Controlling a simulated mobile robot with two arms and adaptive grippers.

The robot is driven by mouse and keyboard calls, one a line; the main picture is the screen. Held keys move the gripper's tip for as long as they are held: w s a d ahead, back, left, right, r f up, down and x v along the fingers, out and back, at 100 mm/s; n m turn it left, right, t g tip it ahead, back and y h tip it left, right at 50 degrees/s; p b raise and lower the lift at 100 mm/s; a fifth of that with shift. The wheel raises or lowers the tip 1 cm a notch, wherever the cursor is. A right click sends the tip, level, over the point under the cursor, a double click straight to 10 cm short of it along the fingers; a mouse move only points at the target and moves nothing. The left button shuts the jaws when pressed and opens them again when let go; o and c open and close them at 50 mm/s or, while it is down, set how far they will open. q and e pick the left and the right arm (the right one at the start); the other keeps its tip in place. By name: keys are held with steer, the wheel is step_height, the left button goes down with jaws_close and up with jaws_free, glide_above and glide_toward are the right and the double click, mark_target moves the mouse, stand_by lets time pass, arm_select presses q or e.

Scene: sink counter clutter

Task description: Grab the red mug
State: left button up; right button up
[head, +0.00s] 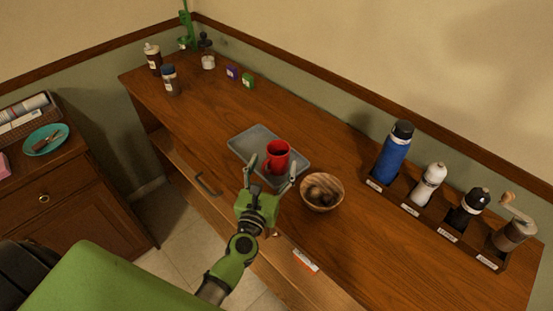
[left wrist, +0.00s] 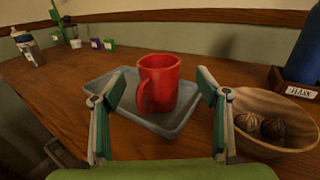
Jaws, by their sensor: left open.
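The red mug (head: 278,156) stands upright on a grey tray (head: 243,145) on the wooden counter. In the left wrist view the mug (left wrist: 162,84) is straight ahead, with its handle toward me and slightly left. My left gripper (head: 270,172) is open and empty at the near side of the mug. In the left wrist view its two fingers (left wrist: 158,92) are spread to either side of the mug, and none visibly touches it. My right gripper is not in these frames.
A wooden bowl (head: 322,201) with dark round things stands close right of the tray. A rack (head: 437,224) with a blue flask (head: 394,150), shakers and a grinder is farther right. Bottles (head: 171,80) and small boxes (head: 232,72) stand at the far left end.

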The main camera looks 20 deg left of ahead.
mark_target(275, 158)
arm_select(q)
steer(key=w, duration=0.2)
steer(key=w+p, duration=0.1)
steer(key=shift+w+a+r, duration=0.1)
steer(key=shift+w+a, duration=0.2)
steer(key=shift+w, duration=0.1)
steer(key=shift+w+a, duration=0.1)
steer(key=shift+w, duration=0.4)
steer(key=shift+s, duration=0.1)
steer(key=shift+c, duration=1.4)
steer(key=c, duration=1.1)
steer(key=shift+c, duration=0.2)
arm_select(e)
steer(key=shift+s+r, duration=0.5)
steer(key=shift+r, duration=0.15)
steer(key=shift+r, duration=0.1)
